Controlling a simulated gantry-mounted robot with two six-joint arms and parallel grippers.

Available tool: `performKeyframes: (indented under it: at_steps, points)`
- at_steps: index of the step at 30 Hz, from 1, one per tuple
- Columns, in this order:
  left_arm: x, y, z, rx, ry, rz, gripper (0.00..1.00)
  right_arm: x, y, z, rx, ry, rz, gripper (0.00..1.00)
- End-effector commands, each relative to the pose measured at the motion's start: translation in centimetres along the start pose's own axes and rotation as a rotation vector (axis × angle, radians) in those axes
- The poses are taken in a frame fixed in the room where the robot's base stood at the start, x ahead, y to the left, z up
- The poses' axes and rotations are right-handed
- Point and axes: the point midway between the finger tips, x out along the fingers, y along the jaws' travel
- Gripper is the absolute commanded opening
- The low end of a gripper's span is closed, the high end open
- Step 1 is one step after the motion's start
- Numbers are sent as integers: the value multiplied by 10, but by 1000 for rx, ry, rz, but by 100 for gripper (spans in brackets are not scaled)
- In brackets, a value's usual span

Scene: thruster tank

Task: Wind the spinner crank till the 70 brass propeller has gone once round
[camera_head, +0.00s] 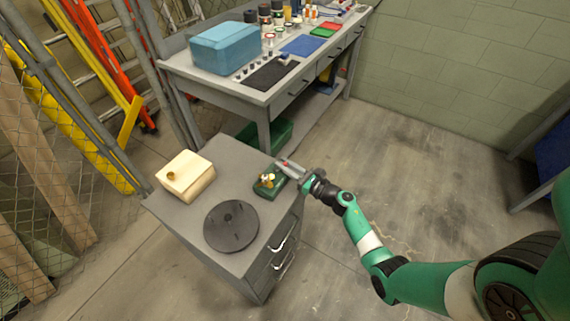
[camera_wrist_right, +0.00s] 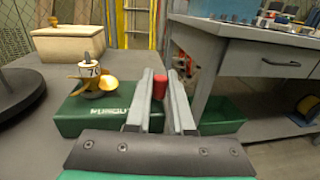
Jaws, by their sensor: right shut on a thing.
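The brass propeller (camera_head: 267,180) sits on a green spinner base (camera_head: 261,191) on the grey cabinet top. In the right wrist view the propeller (camera_wrist_right: 97,84) bears the mark 70 on its hub and stands at the left on the green base (camera_wrist_right: 75,122). My right gripper (camera_head: 287,165) reaches over the right end of the base. Its fingers (camera_wrist_right: 160,90) are shut on the red crank knob (camera_wrist_right: 159,86). The crank arm under the knob is hidden by the fingers. My left gripper is in neither view.
A dark round disc (camera_head: 231,226) and a cream box (camera_head: 186,176) with a hole in its top share the cabinet top (camera_head: 228,158). A workbench (camera_head: 270,92) with a blue box (camera_head: 225,47) and several jars stands behind. Open floor lies to the right.

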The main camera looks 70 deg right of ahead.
Motion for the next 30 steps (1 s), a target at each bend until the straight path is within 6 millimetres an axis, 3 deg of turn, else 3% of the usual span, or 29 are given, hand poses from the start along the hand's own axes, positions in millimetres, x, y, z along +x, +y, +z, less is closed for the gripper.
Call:
performKeyframes:
  at_steps: [8, 16, 21, 30]
  points:
    - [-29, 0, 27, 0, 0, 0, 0, 8, -8, -7, -4, -6, 259, 0]
    - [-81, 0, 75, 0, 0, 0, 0, 15, -10, -14, -6, -6, 519, 0]
    - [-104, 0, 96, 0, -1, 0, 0, 18, -9, -9, -3, -2, 641, 0]
    - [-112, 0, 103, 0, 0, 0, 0, 24, -11, -4, -1, 13, 774, 0]
